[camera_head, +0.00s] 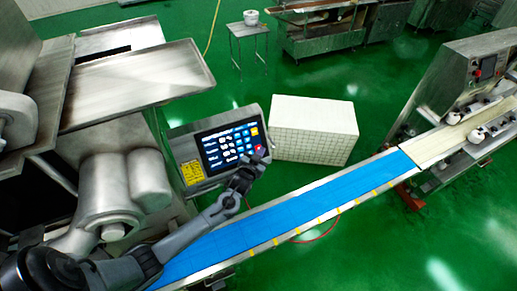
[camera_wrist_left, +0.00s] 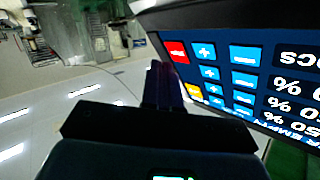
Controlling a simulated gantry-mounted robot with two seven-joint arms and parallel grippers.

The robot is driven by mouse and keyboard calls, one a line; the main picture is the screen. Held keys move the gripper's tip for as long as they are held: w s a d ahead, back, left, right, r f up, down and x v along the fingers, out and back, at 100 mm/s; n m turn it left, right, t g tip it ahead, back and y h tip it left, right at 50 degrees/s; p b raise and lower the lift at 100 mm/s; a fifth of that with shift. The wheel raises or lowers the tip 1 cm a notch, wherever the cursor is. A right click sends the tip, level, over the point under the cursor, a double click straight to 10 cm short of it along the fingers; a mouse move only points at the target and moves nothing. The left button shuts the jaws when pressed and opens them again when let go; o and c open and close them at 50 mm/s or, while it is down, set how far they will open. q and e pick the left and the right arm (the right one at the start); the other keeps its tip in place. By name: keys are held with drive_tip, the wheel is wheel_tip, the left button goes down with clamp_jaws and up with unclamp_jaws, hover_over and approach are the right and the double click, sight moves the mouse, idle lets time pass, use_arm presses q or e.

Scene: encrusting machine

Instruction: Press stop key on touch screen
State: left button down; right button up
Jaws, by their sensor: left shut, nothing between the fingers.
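The touch screen (camera_head: 222,147) sits on a tilted grey control panel beside the machine, lit with rows of blue keys. In the left wrist view it shows upside down at the upper right. A red key (camera_wrist_left: 177,52) is at its corner, with a yellow key (camera_wrist_left: 193,91) nearby; the red key's label is too small to read. My left gripper (camera_head: 262,153) is shut and empty, its tips by the screen's lower right corner. In the left wrist view its fingertips (camera_wrist_left: 161,68) appear just beside the red key; contact cannot be told. My right gripper is not in view.
A blue conveyor belt (camera_head: 300,207) runs diagonally below the panel, under my left arm. A white tiled block (camera_head: 314,128) stands right of the panel. The steel machine (camera_head: 135,75) fills the left.

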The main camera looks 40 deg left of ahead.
use_arm(q)
drive_tip(key=shift+a+f, duration=0.1)
idle(0.3)
drive_tip(key=shift+w+a+f, duration=0.15)
drive_tip(key=shift+a, duration=0.05)
idle(0.3)
drive_tip(key=shift+w+a+f+b, duration=0.1)
drive_tip(key=shift+a+f+b, duration=0.05)
drive_tip(key=shift+a+b, duration=0.15)
idle(0.4)
drive_tip(key=shift+d, duration=0.1)
drive_tip(key=shift+s+d+r+p, duration=0.25)
drive_tip(key=shift+d+r+p, duration=0.15)
drive_tip(key=shift+d+p, duration=0.25)
drive_tip(key=shift+r, duration=0.1)
